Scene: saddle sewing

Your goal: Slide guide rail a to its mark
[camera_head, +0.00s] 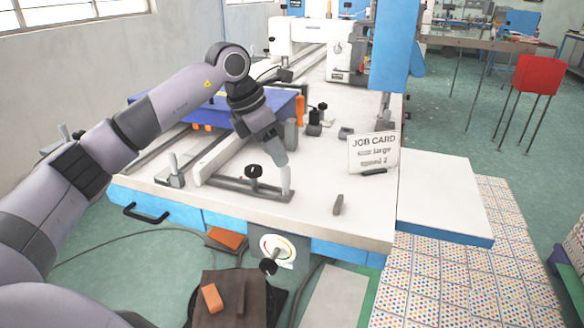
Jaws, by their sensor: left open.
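A dark flat guide rail (235,186) lies near the table's front edge, with a black knob (253,171) on it. A pale upright post (286,182) stands at its right end. A second dark piece with an upright handle (170,180) sits further left; no label shows which one is rail a. My left gripper (282,162) points down at the post on the right end of the front rail. It is open, its fingers close to or around the post; contact cannot be told. No mark for the rail can be made out. My right gripper is out of view.
A job card (374,152) reading "large" and "speed 2" stands at the right of the white table (330,225). A small grey block (338,205) lies nearby. A blue box (270,105) and sewing machine (345,60) are behind. A dial (277,250) is on the front.

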